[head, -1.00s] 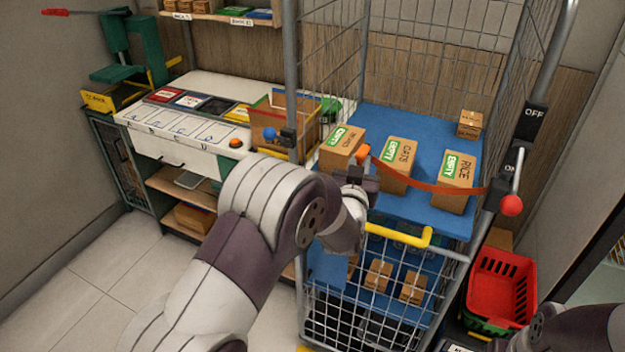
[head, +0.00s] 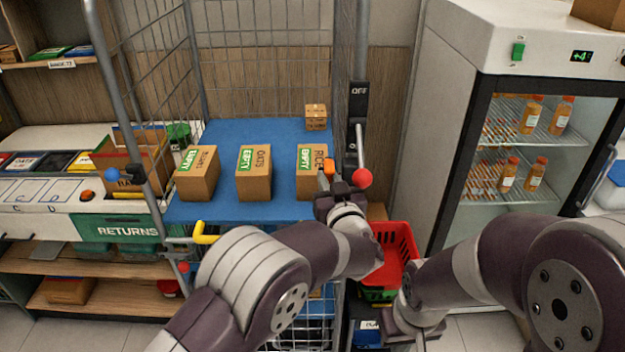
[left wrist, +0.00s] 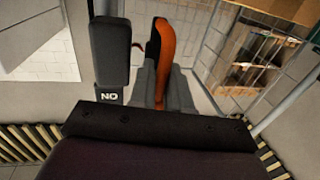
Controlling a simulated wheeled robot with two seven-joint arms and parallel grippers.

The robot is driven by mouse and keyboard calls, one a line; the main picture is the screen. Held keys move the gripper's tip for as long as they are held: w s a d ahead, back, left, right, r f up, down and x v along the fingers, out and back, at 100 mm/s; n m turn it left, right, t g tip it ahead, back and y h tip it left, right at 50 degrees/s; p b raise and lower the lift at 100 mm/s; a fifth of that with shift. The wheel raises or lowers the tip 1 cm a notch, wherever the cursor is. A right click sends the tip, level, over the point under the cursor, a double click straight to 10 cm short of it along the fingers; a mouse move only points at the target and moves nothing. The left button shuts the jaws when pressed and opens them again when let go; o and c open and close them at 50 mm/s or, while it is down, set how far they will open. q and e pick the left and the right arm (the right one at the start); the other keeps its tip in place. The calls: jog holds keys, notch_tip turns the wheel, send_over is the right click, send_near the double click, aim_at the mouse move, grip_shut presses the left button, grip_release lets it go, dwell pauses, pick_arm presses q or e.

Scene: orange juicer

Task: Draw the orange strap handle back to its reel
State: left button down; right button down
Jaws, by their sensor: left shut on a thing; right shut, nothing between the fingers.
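The orange strap handle (head: 329,168) is in my left gripper (head: 332,185), in front of the cage's right post. In the left wrist view the handle (left wrist: 163,55) stands upright in the shut jaws (left wrist: 160,90). A black housing (left wrist: 109,55) marked ON is close to its left there. In the head view a black plate (head: 357,103) marked OFF is on the post. The red strap is not seen running across the cage front; I cannot tell whether the handle touches its reel. My right gripper (head: 414,328) is low at the right, shut and empty.
A lever with a red ball (head: 362,178) is just right of the handle. Boxes marked EMPTY, including the rice box (head: 311,170), stand on the blue shelf (head: 225,212). A red basket (head: 400,250) is below right, a fridge (head: 470,120) beyond it.

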pick_arm(q)
jog(key=shift+d+r, duration=0.1)
jog(key=shift+r, duration=0.1)
jog(key=c, duration=1.3)
grip_release()
jog(key=shift+d, duration=0.1)
jog(key=shift+s+d, duration=0.1)
jog(key=shift+d, duration=0.05)
jog(key=shift+f, duration=0.1)
jog(key=shift+a+f, duration=0.1)
jog(key=shift+a, duration=0.1)
